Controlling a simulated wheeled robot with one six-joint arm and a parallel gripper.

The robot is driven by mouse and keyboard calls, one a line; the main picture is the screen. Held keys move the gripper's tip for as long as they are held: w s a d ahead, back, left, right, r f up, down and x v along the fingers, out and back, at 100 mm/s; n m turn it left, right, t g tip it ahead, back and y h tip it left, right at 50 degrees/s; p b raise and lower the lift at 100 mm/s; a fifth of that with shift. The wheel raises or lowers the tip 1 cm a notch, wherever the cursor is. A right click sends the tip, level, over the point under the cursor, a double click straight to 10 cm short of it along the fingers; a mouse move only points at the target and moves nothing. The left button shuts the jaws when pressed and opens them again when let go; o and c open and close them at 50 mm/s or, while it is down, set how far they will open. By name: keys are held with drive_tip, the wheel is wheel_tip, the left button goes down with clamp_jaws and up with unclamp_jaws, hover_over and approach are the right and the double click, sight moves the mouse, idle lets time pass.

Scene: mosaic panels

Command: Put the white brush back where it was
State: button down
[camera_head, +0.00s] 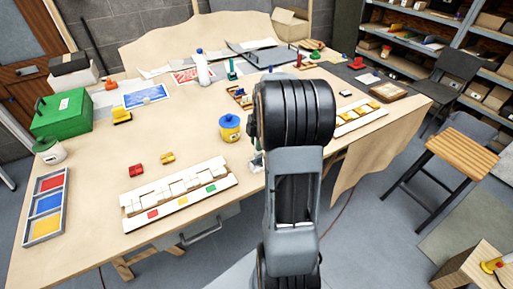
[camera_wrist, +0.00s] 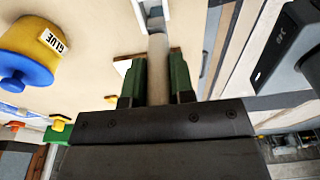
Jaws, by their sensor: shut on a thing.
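In the wrist view, my gripper (camera_wrist: 156,78) has its two green fingers shut on a pale, slim handle, which I take to be the white brush (camera_wrist: 157,52). The handle runs up the picture between the fingers toward a whitish and grey part at the top edge; the brush's far end is cut off. In the head view my arm hides most of the gripper, and only a small pale and green bit shows at its left. A yellow glue pot with a blue lid (camera_head: 230,130) stands left of the gripper; it also shows in the wrist view (camera_wrist: 32,50).
The wooden table (camera_head: 100,175) holds a white tile panel (camera_head: 180,222) in front, a tray of coloured pieces (camera_head: 45,208), a green box (camera_head: 62,114) and a white bottle (camera_head: 202,68). Another panel (camera_head: 362,117) lies right of my arm. A stool (camera_head: 465,150) stands off the table.

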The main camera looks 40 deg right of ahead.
drive_tip(key=shift+w+f, duration=0.25)
drive_tip(key=shift+f, duration=0.1)
drive_tip(key=shift+w+f, duration=0.15)
drive_tip(key=shift+f, duration=1.5)
drive_tip(key=shift+f, duration=0.1)
drive_tip(key=c, duration=1)
unclamp_jaws()
